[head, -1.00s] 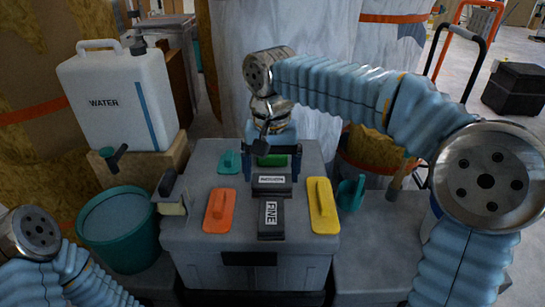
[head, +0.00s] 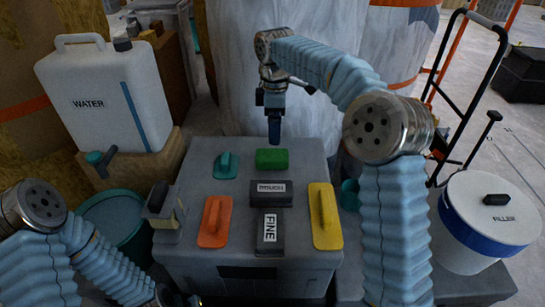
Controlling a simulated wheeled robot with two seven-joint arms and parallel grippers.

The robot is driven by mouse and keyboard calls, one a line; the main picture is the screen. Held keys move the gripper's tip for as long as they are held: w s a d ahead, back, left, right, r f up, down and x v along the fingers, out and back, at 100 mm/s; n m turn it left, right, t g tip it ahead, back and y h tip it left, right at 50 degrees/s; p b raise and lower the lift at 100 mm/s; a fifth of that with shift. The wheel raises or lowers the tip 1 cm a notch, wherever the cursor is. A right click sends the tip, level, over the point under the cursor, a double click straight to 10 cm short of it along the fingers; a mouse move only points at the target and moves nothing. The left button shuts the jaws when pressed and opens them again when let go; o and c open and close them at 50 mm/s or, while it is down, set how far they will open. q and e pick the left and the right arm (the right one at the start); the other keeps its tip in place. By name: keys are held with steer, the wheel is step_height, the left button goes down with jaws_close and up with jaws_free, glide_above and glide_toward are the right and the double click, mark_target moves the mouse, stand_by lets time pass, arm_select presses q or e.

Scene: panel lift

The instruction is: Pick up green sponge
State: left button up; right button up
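The green sponge (head: 272,159) lies on top of a grey box, near its back edge. My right gripper (head: 274,138) hangs just above and behind the sponge in the picture, fingers pointing down. Its fingers line up as one narrow dark column, so the gap between them does not show. Nothing is visible in it. My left arm is low at the left. Only a small part near its wrist or gripper (head: 178,299) shows at the bottom edge, and its fingers cannot be made out.
The grey box (head: 185,262) also bears a small teal float (head: 226,165), an orange float (head: 215,222), a yellow float (head: 323,215) and two dark labelled blocks (head: 270,232). A water can (head: 105,100) and teal bucket (head: 105,215) stand left, a filler bucket (head: 485,220) right.

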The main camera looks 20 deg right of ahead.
mark_target(275, 154)
step_height(275, 154, down, 6)
steer(key=shift+r, duration=0.15)
steer(key=f, duration=0.5)
steer(key=shift+s+d+f+b, duration=0.15)
steer(key=shift+s+b, duration=0.1)
steer(key=shift+b, duration=0.15)
steer(key=shift+c, duration=0.2)
steer(key=c, duration=1)
